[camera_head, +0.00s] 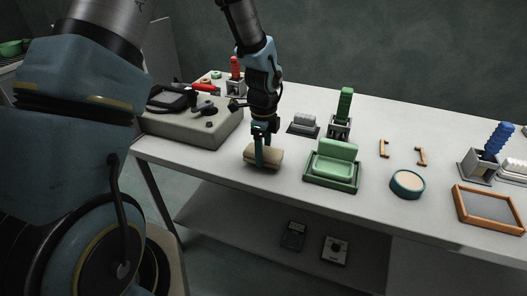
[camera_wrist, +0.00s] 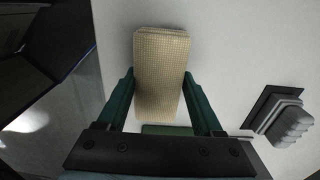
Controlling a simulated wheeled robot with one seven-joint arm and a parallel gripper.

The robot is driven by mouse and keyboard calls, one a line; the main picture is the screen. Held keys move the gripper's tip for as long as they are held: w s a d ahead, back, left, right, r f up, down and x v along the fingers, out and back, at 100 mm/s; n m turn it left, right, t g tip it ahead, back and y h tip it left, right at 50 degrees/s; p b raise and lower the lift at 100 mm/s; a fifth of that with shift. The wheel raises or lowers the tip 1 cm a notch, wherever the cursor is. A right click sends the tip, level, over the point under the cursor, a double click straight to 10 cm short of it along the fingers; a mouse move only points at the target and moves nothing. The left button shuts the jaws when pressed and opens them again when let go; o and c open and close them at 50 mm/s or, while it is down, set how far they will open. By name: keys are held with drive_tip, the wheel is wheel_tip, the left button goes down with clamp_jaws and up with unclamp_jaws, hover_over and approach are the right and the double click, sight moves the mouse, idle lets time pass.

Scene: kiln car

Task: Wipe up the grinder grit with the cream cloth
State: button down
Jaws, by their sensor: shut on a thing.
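The cream cloth (camera_head: 270,157) is a folded pad near the left front part of the white table. My gripper (camera_head: 264,145) comes down on it from above with green fingers. In the wrist view the cloth (camera_wrist: 161,75) lies between the two fingers of my gripper (camera_wrist: 161,88), which are shut on its sides. I cannot tell whether the cloth touches the tabletop. I see no grinder grit in either view; it may be hidden or too fine to show.
A beige box-like unit (camera_head: 196,127) stands left of the cloth. A green tray (camera_head: 331,181) with a green block is close on the right. A round teal dish (camera_head: 407,184) and a wood-framed tray (camera_head: 487,208) lie farther right. The table's front edge is near.

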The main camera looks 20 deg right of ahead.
drive_tip(key=shift+f+b, duration=0.55)
drive_tip(key=shift+f, duration=0.35)
idle(1.1)
drive_tip(key=shift+w+d, duration=0.65)
drive_tip(key=shift+w, duration=0.1)
drive_tip(key=shift+s+a+p, duration=0.3)
drive_tip(key=shift+s+a, duration=0.45)
drive_tip(key=shift+w+d, duration=0.75)
